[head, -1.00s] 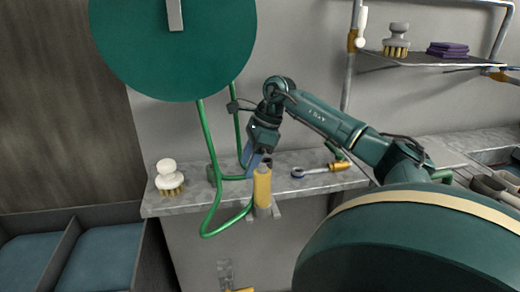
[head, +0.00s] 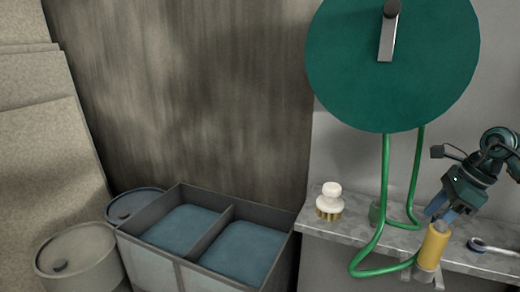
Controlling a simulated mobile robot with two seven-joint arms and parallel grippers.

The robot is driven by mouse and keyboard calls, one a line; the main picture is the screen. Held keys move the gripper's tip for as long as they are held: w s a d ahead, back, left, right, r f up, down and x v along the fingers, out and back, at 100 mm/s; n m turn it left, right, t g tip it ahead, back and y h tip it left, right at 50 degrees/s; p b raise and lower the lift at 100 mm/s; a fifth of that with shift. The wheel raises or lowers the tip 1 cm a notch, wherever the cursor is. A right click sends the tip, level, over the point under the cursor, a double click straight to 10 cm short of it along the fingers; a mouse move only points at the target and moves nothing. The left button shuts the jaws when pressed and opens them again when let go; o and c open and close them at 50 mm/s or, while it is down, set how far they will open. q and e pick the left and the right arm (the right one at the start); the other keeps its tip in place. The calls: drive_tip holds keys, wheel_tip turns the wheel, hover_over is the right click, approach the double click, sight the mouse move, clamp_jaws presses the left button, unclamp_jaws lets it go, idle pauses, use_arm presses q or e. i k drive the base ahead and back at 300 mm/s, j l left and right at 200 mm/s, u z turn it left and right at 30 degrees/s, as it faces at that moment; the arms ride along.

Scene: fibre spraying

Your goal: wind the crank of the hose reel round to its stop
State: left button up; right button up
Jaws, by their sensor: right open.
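The hose reel is a large dark green disc (head: 350,80) at the upper right of the head view. Its crank is a short grey arm (head: 386,42) that points up from near the disc's middle, with a dark knob (head: 391,8) at its upper end. A green hose (head: 384,175) hangs below the reel and loops to a yellow cylindrical tool (head: 434,246) at the shelf's front edge. My right gripper (head: 441,213) is open, just above and beside the yellow tool, well below the crank. I cannot tell if it touches the tool. My left gripper is out of view.
A stone shelf (head: 355,233) carries a white-knobbed brush (head: 330,202) and a ring-ended tool (head: 490,248) at the right. A grey two-compartment bin (head: 180,262) and a pale drum (head: 78,262) stand at lower left. Wall space left of the reel is clear.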

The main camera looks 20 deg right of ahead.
sight(391, 9)
drive_tip(key=k, duration=1)
